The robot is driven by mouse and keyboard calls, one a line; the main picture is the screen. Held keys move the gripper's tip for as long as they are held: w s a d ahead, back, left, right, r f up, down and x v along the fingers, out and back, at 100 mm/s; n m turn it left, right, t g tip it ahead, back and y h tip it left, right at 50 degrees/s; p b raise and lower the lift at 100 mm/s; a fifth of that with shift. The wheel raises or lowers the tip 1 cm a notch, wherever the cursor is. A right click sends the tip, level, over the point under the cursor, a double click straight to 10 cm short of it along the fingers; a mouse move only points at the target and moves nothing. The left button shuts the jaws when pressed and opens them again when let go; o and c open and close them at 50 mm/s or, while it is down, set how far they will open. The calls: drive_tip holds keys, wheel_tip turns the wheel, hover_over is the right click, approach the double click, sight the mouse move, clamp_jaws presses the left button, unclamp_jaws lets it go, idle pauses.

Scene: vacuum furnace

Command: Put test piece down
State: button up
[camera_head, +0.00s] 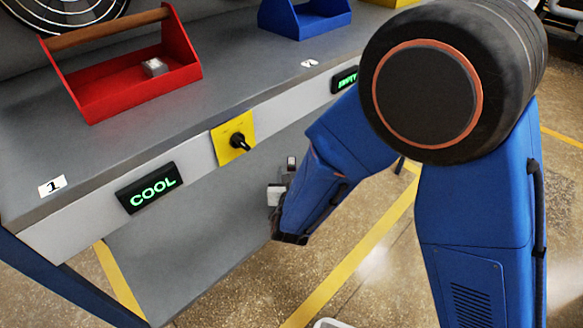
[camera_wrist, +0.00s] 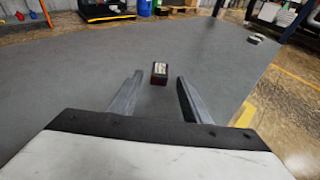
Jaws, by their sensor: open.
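In the wrist view, a small block (camera_wrist: 159,73) with a light top and dark reddish sides rests on a grey surface (camera_wrist: 80,75). It lies between and slightly beyond the tips of my open gripper (camera_wrist: 159,80), with a gap visible on each side. I cannot tell for certain that this block is the test piece. In the head view, my gripper (camera_head: 280,180) is low, beside the bench's front edge and over the lower shelf (camera_head: 200,235), mostly hidden by my arm. A small metallic block (camera_head: 155,67) also sits inside the red tray (camera_head: 128,100).
The bench top (camera_head: 235,75) carries the red tray and a blue tray (camera_head: 305,22). Its front edge holds a "COOL" display (camera_head: 150,188), a yellow switch plate (camera_head: 225,152) and another green display (camera_head: 345,79). In the wrist view, a small pale object (camera_wrist: 255,39) lies near the surface's right edge.

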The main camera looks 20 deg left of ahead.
drive_tip(key=v, duration=0.6)
drive_tip(key=shift+s+d, duration=0.1)
drive_tip(key=shift+s, duration=0.15)
drive_tip(key=w+d+r+m+h, duration=0.3)
drive_tip(key=d+r+m+h, duration=0.15)
drive_tip(key=d, duration=0.55)
drive_tip(key=w+d+r+m+g+h, duration=0.1)
drive_tip(key=w+d+r+m+h, duration=0.4)
drive_tip(key=d, duration=0.6)
drive_tip(key=w+d+r+m+h, duration=0.1)
drive_tip(key=w+d+r+m, duration=0.1)
drive_tip(key=d+m, duration=0.6)
drive_tip(key=s+d+r+m+g, duration=0.1)
drive_tip(key=s+d+m+g, duration=0.25)
drive_tip(key=d, duration=0.45)
drive_tip(key=s+d+r+m+g+h, duration=0.1)
drive_tip(key=s+d+m+g, duration=0.1)
drive_tip(key=s+d+m, duration=0.45)
drive_tip(key=s+d+r+m+g, duration=0.1)
drive_tip(key=s+d+m+g, duration=0.15)
drive_tip(key=d, duration=0.65)
drive_tip(key=s+r+m+y, duration=0.3)
drive_tip(key=s+m+y, duration=0.2)
drive_tip(key=s+m, duration=0.5)
drive_tip(key=shift+s+a+r+y, duration=0.25)
drive_tip(key=shift+s+y, duration=0.1)
drive_tip(key=shift+s, duration=0.65)
